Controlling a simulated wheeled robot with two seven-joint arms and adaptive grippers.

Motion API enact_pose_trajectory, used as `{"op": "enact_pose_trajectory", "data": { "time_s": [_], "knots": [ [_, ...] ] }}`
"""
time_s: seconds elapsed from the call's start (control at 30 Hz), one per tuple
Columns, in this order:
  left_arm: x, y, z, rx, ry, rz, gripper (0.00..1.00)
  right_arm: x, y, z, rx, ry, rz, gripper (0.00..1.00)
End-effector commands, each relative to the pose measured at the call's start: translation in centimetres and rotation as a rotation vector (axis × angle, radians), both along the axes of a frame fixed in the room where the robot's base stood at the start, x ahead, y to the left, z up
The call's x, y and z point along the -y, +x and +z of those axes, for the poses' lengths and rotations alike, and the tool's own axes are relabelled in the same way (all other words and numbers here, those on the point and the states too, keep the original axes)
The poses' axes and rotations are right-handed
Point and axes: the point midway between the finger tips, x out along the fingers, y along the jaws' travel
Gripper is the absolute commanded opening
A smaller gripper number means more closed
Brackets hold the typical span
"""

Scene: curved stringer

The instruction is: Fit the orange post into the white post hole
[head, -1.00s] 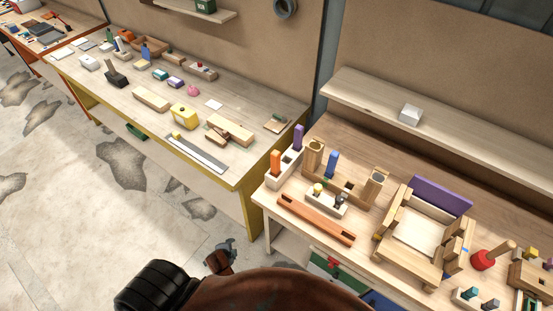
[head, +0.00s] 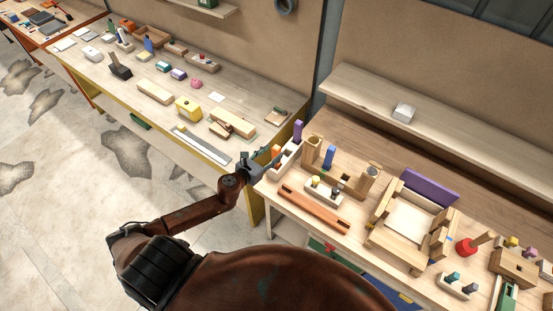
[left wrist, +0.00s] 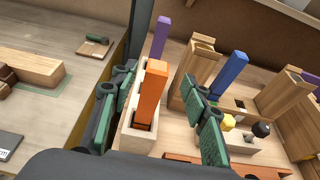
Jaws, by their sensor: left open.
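The orange post (head: 276,151) stands in the pale white block (head: 284,168) at the left end of the right-hand table. The left wrist view shows the orange post (left wrist: 151,92) in a dark slot of the white block (left wrist: 133,145). A purple post (head: 298,131) stands at the far end of the same block. My left gripper (head: 262,164) is open at the block's near left side. In the left wrist view its green-padded fingers (left wrist: 160,85) are spread on either side of the orange post, with gaps visible. My right gripper is out of view.
A blue post (head: 328,157) stands in a wooden holder between wooden uprights (head: 312,150). A white block with small knobs (head: 323,190) and an orange-brown bar (head: 313,209) lie in front. A wooden frame (head: 410,222) stands right. A gap separates the tables.

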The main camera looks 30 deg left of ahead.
Motion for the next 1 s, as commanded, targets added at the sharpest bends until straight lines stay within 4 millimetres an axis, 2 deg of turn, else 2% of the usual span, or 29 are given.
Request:
{"op": "enact_pose_trajectory", "data": {
  "time_s": [0.2, 0.3, 0.6, 1.0],
  "knots": [
    [-0.2, 3.2, -0.7, 0.002, -0.004, 0.003, 0.42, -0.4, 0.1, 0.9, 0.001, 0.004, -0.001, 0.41],
    [-0.1, 4.1, -1.1, 0.001, -0.005, 0.002, 0.42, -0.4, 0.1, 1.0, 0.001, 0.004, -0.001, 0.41],
    [-0.1, 4.4, -1.3, 0.000, -0.004, 0.002, 0.41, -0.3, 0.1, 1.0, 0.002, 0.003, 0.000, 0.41],
    [-0.1, 4.4, -1.3, 0.000, -0.004, 0.002, 0.14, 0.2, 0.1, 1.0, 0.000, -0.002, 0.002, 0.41]
  ]
}}
